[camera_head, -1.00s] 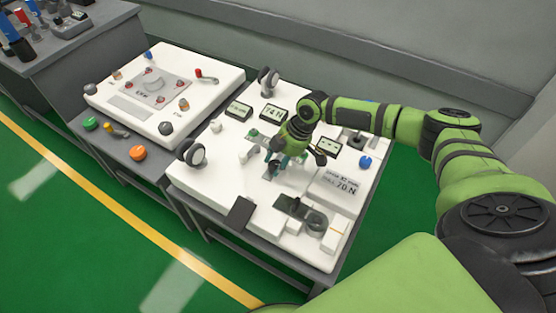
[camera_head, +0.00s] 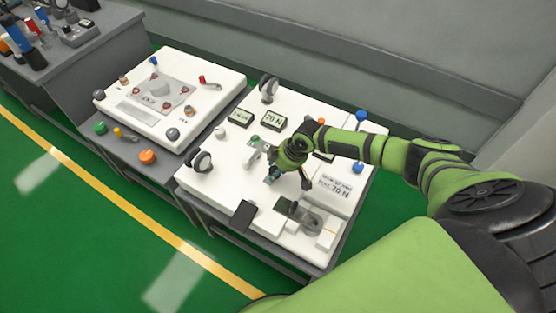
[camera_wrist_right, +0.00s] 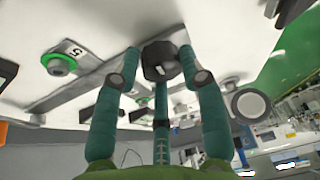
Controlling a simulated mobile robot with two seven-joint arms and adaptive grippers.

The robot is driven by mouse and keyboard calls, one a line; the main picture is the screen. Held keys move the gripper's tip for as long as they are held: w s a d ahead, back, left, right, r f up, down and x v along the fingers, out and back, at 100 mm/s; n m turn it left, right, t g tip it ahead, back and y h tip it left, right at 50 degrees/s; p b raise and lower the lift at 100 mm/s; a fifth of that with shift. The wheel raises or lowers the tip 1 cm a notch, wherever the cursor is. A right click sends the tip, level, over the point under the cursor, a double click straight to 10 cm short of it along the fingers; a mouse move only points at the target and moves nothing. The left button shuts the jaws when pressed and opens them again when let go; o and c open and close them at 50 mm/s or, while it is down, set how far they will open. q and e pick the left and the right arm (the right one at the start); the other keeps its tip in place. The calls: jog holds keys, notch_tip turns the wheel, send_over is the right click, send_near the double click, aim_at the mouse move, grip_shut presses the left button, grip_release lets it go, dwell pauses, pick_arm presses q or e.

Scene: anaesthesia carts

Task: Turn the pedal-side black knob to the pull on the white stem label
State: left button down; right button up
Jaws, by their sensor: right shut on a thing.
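My right gripper (camera_head: 273,177) is over the white panel (camera_head: 226,178) of the near cart. In the right wrist view its teal fingers (camera_wrist_right: 160,85) are closed around a dark faceted knob (camera_wrist_right: 160,58). That knob is hidden under the gripper in the head view. A white label (camera_head: 335,187) on the right of the panel carries small print and a large "70 N". A small display (camera_head: 274,118) at the back of the panel appears to read "70 N". A black pedal-like pad (camera_head: 243,214) lies at the panel's front edge. My left gripper is out of view.
Two grey-black wheels (camera_head: 200,162) and (camera_head: 268,88) stand on the panel's left and back edges. Blue knobs (camera_head: 358,168) sit to the right. A green-ringed knob (camera_wrist_right: 60,63) shows beside the gripper. A second white panel (camera_head: 205,75) stands to the left.

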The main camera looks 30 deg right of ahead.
jog(key=shift+a+r+m+p, duration=0.25)
jog(key=shift+a+m+p, duration=0.25)
jog(key=shift+m+p, duration=0.4)
jog(key=shift+p, duration=0.2)
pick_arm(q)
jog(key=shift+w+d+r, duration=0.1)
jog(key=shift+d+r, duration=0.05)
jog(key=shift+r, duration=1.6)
pick_arm(e)
jog(key=shift+f+m+t+h, duration=0.15)
jog(key=shift+m+t+h, duration=0.15)
jog(key=o, duration=1.1)
jog(key=shift+w, duration=0.1)
